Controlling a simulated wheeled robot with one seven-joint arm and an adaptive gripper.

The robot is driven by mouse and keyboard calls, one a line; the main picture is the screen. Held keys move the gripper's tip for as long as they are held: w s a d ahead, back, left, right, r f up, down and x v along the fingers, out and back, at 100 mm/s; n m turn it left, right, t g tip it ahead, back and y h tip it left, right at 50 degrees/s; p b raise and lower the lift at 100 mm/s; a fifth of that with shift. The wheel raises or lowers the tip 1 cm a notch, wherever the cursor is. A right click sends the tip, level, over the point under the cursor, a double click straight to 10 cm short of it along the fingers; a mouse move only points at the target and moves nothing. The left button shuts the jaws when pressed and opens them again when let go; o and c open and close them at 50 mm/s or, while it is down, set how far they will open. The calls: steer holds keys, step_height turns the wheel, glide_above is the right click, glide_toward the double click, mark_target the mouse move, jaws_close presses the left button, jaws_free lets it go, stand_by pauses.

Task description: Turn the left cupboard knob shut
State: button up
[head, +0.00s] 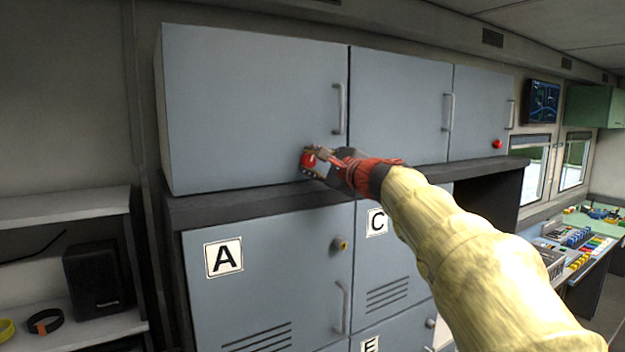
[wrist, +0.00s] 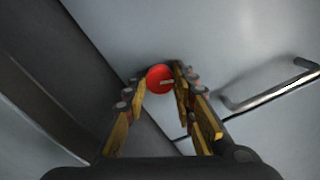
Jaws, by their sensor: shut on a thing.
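The left cupboard (head: 250,95) is a closed-looking blue-grey door, with a bar handle (head: 339,108) near its right edge. Its red round knob (head: 309,159) sits low on the door.
The handle also shows right of the fingers in the wrist view (wrist: 270,88). A ledge (head: 250,203) runs just below the door. Another red knob (head: 497,144) is on the far right cupboard. Lockers marked A (head: 224,257) and C stand below. My arm hides part of the middle cupboard.

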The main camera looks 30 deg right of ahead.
steer(key=shift+f+n+b, duration=0.1)
steer(key=shift+n+b, duration=1.8)
steer(key=o, duration=1.1)
steer(key=shift+c, duration=0.2)
steer(key=shift+o, duration=0.5)
steer(key=shift+s, duration=0.15)
steer(key=s, duration=1.1)
steer(key=shift+s+d, duration=0.2)
steer(key=shift+s, duration=0.15)
steer(key=shift+n, duration=0.3)
